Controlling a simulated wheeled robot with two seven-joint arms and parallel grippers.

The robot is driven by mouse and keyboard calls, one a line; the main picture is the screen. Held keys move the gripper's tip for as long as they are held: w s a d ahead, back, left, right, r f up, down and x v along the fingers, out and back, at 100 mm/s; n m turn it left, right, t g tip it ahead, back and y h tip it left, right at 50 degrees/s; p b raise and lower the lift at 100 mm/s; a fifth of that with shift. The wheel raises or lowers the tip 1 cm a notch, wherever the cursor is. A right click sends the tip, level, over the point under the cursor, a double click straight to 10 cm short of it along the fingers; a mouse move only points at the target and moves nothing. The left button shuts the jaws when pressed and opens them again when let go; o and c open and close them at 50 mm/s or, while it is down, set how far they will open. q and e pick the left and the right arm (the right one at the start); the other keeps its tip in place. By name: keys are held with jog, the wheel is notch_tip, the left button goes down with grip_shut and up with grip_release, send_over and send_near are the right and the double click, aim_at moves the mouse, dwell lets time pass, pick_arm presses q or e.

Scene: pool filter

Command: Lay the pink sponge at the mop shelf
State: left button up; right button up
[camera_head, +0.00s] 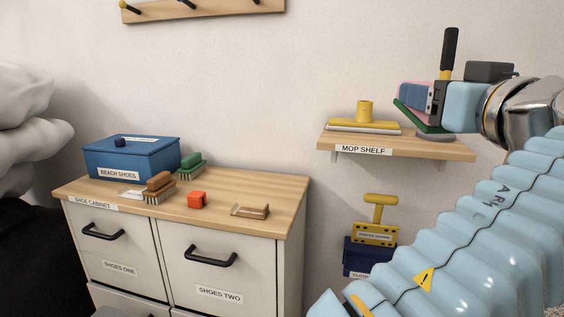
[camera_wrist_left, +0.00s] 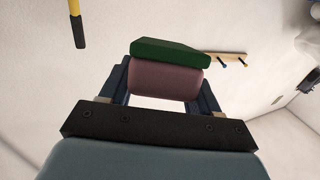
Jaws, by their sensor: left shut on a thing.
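The pink sponge (camera_head: 403,90) has a green scouring layer (camera_head: 413,117) along its lower side in the head view. My left gripper (camera_head: 416,98) is shut on it and holds it tilted over the mop shelf (camera_head: 450,149), a wooden wall shelf with a label. I cannot tell whether the sponge touches the shelf. In the left wrist view the sponge (camera_wrist_left: 166,80) sits between the two fingers, green layer (camera_wrist_left: 170,52) at the top of the picture. The gripper hides part of the sponge and the shelf's back right. My right gripper is out of view.
A yellow mop head (camera_head: 364,118) stands on the shelf's left part. A shoe cabinet (camera_head: 270,200) with brushes and a blue box (camera_head: 130,158) stands left.

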pick_arm(q)
jog(key=shift+s+a, duration=0.3)
jog(key=shift+s, duration=0.1)
jog(key=shift+w+f, duration=0.45)
jog(key=shift+f, duration=0.1)
jog(key=shift+s+a+f, duration=0.1)
jog(key=shift+a+f, duration=0.25)
jog(key=w+a+f+y, duration=0.1)
jog(key=w+a+f, duration=0.2)
jog(key=a+f, duration=0.5)
jog(key=w+a+f+n+y, duration=0.1)
jog(key=w+a+f, duration=0.2)
jog(key=a+f, duration=0.6)
jog(key=w+a+f+n+y, duration=0.1)
jog(key=a+f, duration=0.8)
jog(key=f, duration=2.2)
jog(key=shift+w+a+f+g, duration=0.3)
jog(key=shift+w+f, duration=0.1)
jog(key=shift+w, duration=0.55)
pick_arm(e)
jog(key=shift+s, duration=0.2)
pick_arm(q)
jog(key=a, duration=1.3)
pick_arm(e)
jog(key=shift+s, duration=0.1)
